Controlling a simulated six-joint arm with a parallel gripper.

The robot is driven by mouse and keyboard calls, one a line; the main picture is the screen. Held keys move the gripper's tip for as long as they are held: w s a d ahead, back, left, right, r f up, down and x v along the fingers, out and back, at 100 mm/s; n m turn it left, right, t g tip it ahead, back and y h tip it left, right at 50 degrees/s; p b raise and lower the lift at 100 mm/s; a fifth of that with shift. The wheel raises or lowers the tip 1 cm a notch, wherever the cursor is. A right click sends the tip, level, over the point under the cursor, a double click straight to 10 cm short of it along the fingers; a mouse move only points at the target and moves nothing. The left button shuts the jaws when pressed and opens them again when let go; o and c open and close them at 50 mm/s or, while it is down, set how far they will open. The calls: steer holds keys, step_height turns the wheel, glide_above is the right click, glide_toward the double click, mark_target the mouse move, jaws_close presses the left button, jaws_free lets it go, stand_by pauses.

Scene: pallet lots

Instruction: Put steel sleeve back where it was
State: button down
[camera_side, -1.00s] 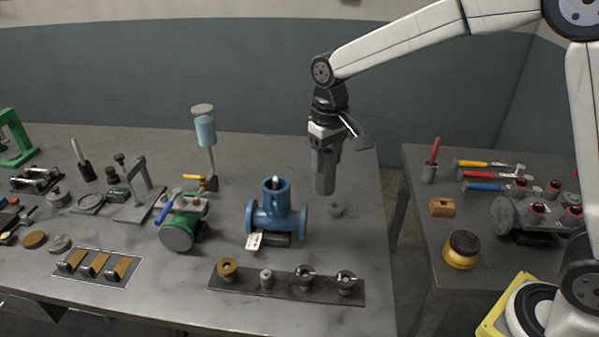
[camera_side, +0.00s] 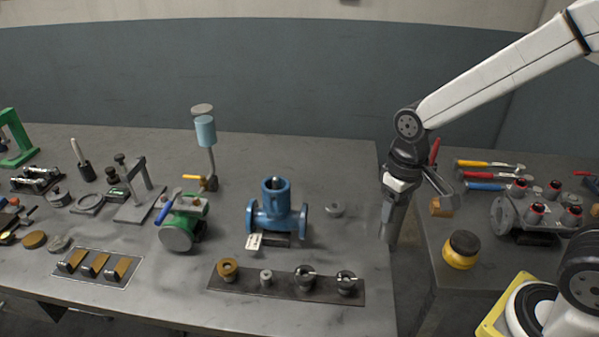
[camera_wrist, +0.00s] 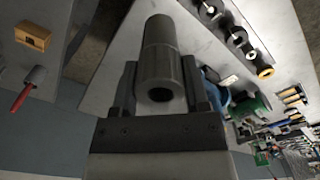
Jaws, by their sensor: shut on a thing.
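My gripper (camera_side: 394,204) is shut on the steel sleeve (camera_wrist: 160,62), a grey stepped cylinder with a dark hole in its near end in the wrist view. The two fingers press on either side of it. In the side view the steel sleeve (camera_side: 389,232) hangs nearly upright below my gripper, at the right edge of the main table. The gripper and its sleeve are apart from the blue valve body (camera_side: 275,215), which stands to the left with its white tag.
A dark strip (camera_side: 250,288) with several rings and small parts lies at the table's front. A side table (camera_side: 425,270) holds a yellow-black round tool (camera_side: 462,250) and a wooden block (camera_side: 441,206). A gap separates the tables.

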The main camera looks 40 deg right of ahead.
steer(key=w+f, duration=0.9)
steer(key=w, duration=0.4)
steer(key=shift+w+a+f, duration=0.15)
steer(key=shift+a+f, duration=0.05)
steer(key=shift+a, duration=0.05)
stand_by(0.4)
steer(key=shift+w+f, duration=0.15)
steer(key=shift+f, duration=0.8)
steer(key=shift+w+f, duration=0.1)
steer(key=shift+f, duration=0.8)
